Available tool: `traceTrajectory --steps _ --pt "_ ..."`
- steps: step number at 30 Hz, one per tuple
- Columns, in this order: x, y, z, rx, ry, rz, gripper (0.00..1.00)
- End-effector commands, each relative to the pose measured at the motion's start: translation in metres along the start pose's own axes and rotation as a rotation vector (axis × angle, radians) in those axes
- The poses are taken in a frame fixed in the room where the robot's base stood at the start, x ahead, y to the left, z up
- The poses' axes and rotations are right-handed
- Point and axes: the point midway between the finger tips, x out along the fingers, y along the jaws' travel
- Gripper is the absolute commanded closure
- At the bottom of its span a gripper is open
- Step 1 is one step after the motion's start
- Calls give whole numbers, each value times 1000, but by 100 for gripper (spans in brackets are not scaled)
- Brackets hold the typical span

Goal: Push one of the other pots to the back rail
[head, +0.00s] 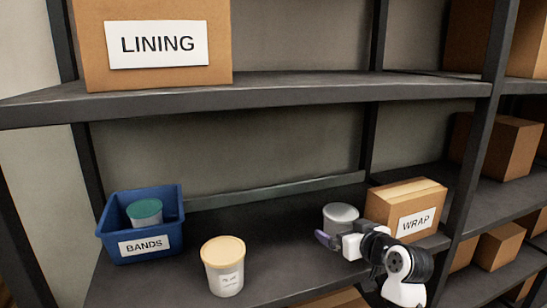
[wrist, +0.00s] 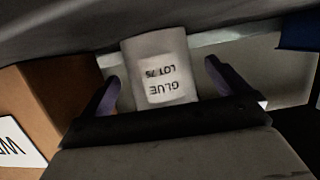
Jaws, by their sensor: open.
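A pot with a grey lid (head: 341,213) stands on the lower shelf, left of the WRAP box and near the back rail (head: 270,190). In the wrist view the same pot (wrist: 150,52) shows a GLUE LOT 75 label upside down. My gripper (head: 328,240) is open just in front of it. In the wrist view its fingers (wrist: 162,80) lie on either side of the pot's image; contact cannot be told. A pot with a cream lid (head: 224,265) stands nearer the shelf front. A teal-lidded pot (head: 145,213) sits inside the blue BANDS bin (head: 140,245).
The WRAP carton (head: 405,208) stands close on the right of the grey-lidded pot and shows at the left in the wrist view (wrist: 42,95). An upper shelf (head: 260,98) carrying a LINING carton (head: 160,60) hangs overhead. The shelf between bin and grey-lidded pot is mostly clear.

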Motion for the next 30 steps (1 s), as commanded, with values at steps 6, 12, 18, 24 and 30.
traceTrajectory --steps 6,12,18,24,30 --pt "8 0 -4 -1 1 -1 0" --pt "16 0 -5 -1 0 -1 0" --pt "24 0 -8 -1 0 -1 0" --pt "18 0 -6 0 1 1 0" --pt "-1 0 1 1 1 1 0"
